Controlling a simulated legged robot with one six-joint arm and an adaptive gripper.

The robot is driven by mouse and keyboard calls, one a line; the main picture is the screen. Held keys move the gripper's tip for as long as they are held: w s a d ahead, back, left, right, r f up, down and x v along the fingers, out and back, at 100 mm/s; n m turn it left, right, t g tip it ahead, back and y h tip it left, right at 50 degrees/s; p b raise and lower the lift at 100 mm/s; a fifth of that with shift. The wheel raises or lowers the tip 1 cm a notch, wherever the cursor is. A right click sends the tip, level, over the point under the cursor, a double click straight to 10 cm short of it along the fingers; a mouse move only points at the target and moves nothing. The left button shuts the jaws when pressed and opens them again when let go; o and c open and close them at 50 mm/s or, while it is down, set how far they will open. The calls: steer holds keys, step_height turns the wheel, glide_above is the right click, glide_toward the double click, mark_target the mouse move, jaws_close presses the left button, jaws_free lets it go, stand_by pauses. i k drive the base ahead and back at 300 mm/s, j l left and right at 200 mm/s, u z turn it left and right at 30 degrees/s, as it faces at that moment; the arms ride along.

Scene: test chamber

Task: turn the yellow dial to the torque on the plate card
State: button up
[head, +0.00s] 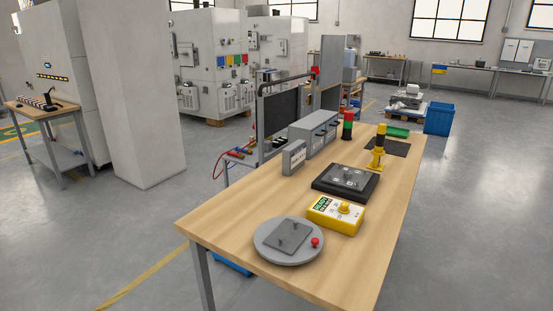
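The yellow dial (343,208) sits on top of a yellow box (336,215) on the wooden table. The box has a small green display (322,203) at its left, with digits too small to read surely. A dark square block (345,184) behind it carries a grey plate (350,177) with several light round spots. A round grey disc (262,245) in front carries a grey rectangular plate (288,236) and a red knob (315,242). I cannot make out which piece is the plate card, and no torque value is readable. My gripper is not in view.
The wooden table (225,225) also holds a small grey box (293,157), a larger grey unit (315,135), a red-green lamp (347,125), a yellow-black post (379,145) and a dark mat (388,147). A white pillar (125,90) stands left. Floor (480,210) right of the table is clear.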

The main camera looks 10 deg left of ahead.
mark_target(343, 209)
steer(key=l+u, duration=0.45)
steer(key=l, duration=0.15)
steer(key=l+u, duration=0.45)
steer(key=l, duration=0.2)
steer(key=i+j, duration=0.25)
steer(key=i, duration=0.25)
steer(key=i+j, duration=0.25)
steer(key=i, duration=0.25)
